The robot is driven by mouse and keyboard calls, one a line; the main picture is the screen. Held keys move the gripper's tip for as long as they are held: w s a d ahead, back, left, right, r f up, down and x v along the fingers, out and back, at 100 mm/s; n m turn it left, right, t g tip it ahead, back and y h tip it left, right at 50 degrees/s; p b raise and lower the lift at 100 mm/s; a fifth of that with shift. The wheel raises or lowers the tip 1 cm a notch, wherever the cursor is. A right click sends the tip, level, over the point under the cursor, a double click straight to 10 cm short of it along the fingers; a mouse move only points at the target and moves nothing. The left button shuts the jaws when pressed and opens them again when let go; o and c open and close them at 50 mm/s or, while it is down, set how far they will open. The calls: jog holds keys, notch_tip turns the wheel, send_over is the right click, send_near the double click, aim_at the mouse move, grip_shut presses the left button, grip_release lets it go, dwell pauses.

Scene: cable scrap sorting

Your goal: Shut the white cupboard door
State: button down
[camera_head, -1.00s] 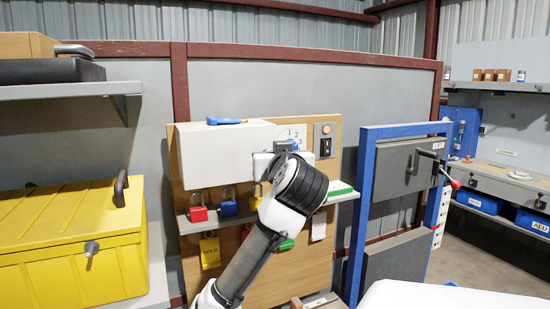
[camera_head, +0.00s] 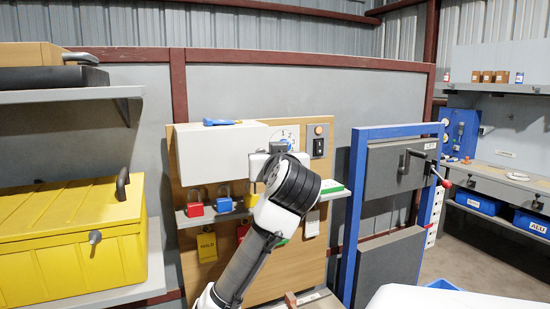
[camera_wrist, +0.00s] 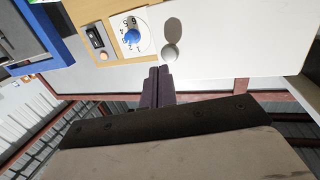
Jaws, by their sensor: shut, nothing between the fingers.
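The white cupboard (camera_head: 215,150) is a box on the wooden board; its right part is hidden behind my arm in the head view. In the wrist view its white door (camera_wrist: 235,40) fills the upper right, with a round grey knob (camera_wrist: 169,53) and the knob's shadow on it. I cannot tell whether the door is fully closed or ajar. My gripper (camera_wrist: 158,74) is shut and empty, its fingertips close to the knob in the picture; I cannot tell whether they touch. In the head view my fingers are hidden behind my wrist.
A blue-handled tool (camera_head: 221,122) lies on top of the cupboard. A shelf below holds red (camera_head: 195,203) and blue (camera_head: 224,199) padlocks. A numbered dial (camera_wrist: 131,34) and a switch (camera_wrist: 97,38) sit beside the cupboard. A blue-framed grey cabinet (camera_head: 390,210) stands right, a yellow chest (camera_head: 70,240) left.

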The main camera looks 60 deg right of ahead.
jog(key=s+d+b+v, duration=0.1)
jog(key=b+v, duration=0.3)
jog(key=v, duration=0.6)
jog(key=shift+s+d, duration=0.2)
jog(key=shift+s, duration=0.25)
